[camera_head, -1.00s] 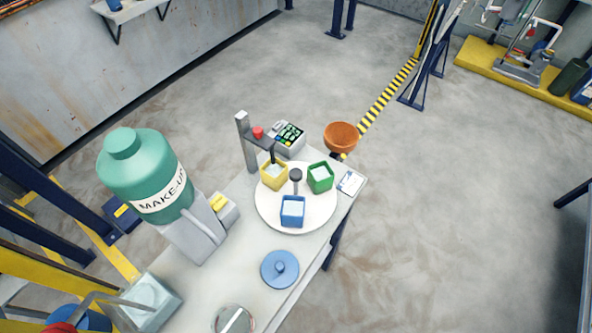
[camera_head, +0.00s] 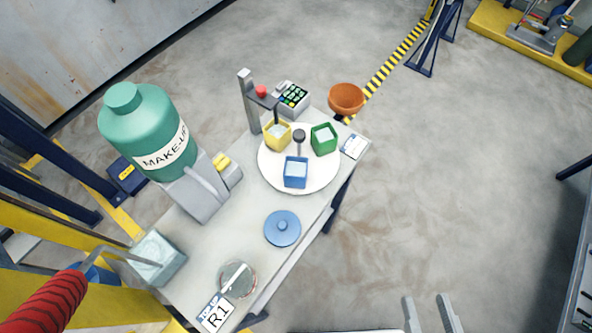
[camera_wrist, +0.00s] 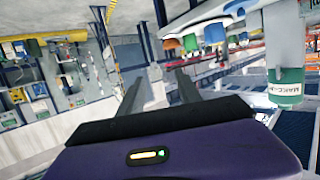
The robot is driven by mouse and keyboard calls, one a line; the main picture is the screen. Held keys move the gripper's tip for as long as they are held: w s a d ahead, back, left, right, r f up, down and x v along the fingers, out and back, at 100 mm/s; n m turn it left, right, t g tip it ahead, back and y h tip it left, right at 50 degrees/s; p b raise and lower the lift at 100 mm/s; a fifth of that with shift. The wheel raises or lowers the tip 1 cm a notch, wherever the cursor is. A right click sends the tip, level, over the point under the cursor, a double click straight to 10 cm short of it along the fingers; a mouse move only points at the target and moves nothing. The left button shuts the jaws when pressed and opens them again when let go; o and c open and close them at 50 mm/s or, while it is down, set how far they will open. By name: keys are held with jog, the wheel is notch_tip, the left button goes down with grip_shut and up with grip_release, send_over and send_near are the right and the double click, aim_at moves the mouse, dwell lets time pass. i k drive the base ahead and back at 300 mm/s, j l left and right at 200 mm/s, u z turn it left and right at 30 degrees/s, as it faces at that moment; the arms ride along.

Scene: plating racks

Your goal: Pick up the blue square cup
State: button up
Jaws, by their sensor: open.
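The blue square cup (camera_head: 295,172) stands upright on the near part of a round white turntable (camera_head: 317,183) in the head view, with pale contents inside. A yellow square cup (camera_head: 278,135) and a green square cup (camera_head: 323,139) stand behind it on the same disc. My gripper (camera_head: 428,305) shows at the bottom right of the head view, open and empty. It is over the floor, to the right of the table and well apart from the blue cup.
A dark knob on a post (camera_head: 299,136) rises among the cups. A grey post with an arm (camera_head: 252,103) overhangs the yellow cup. A blue lid (camera_head: 282,228) and a glass dish (camera_head: 238,280) lie nearer on the table. A green make-up canister (camera_head: 148,135) stands at left.

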aim_at(295, 168)
jog(key=k+j+z, duration=0.1)
jog(key=j+z, duration=0.25)
jog(key=k+j+z, duration=0.1)
jog(key=j+z, duration=0.3)
jog(key=k+j+z, duration=0.2)
jog(key=z, duration=0.15)
